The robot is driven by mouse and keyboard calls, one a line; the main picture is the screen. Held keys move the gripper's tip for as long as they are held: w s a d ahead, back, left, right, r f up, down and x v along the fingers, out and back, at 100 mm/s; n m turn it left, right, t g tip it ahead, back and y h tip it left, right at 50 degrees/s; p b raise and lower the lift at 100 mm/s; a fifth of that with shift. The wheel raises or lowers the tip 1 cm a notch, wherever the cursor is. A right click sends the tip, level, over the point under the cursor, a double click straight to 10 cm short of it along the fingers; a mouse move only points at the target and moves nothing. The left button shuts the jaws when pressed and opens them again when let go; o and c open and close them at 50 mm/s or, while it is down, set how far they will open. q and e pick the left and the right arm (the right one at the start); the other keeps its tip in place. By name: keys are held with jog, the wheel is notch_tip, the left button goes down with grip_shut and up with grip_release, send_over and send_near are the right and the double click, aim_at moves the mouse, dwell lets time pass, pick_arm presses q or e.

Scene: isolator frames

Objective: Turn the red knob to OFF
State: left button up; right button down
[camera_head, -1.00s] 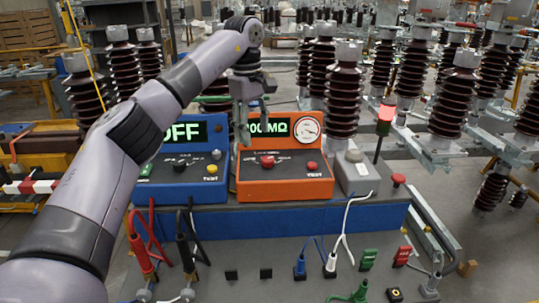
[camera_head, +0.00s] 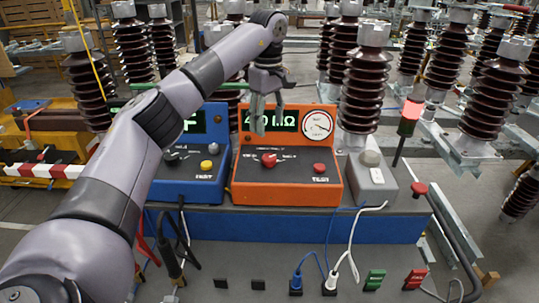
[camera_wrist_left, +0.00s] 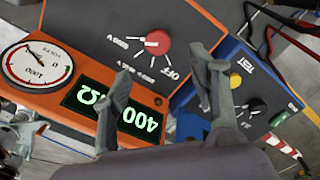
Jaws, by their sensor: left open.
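The red knob (camera_head: 268,160) is on the sloped dark panel of the orange tester (camera_head: 290,197). The left wrist view shows the knob (camera_wrist_left: 157,43) upside down, its white pointer toward a voltage label at picture left. The OFF label (camera_wrist_left: 170,73) lies on its other side, at lower right. My left gripper (camera_head: 262,112) is open and empty, above the knob and in front of the tester's display. In the wrist view its fingers (camera_wrist_left: 163,65) are spread, with the knob showing beyond and between them; they look apart from it. My right gripper is not in view.
A blue tester (camera_head: 190,190) with a black knob and a yellow button stands close on the left. A red button (camera_head: 319,168) is right of the red knob. The grey box (camera_head: 371,178) and lit red lamp (camera_head: 411,109) stand farther right. Cables and plugs lie in front.

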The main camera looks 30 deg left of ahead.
aim_at(269, 157)
pick_arm(q)
jog(key=f+p, duration=0.1)
jog(key=f, duration=0.9)
jog(key=shift+w+p, duration=0.2)
jog(key=shift+p, duration=0.15)
jog(key=shift+f, duration=0.7)
jog(key=c, duration=1.2)
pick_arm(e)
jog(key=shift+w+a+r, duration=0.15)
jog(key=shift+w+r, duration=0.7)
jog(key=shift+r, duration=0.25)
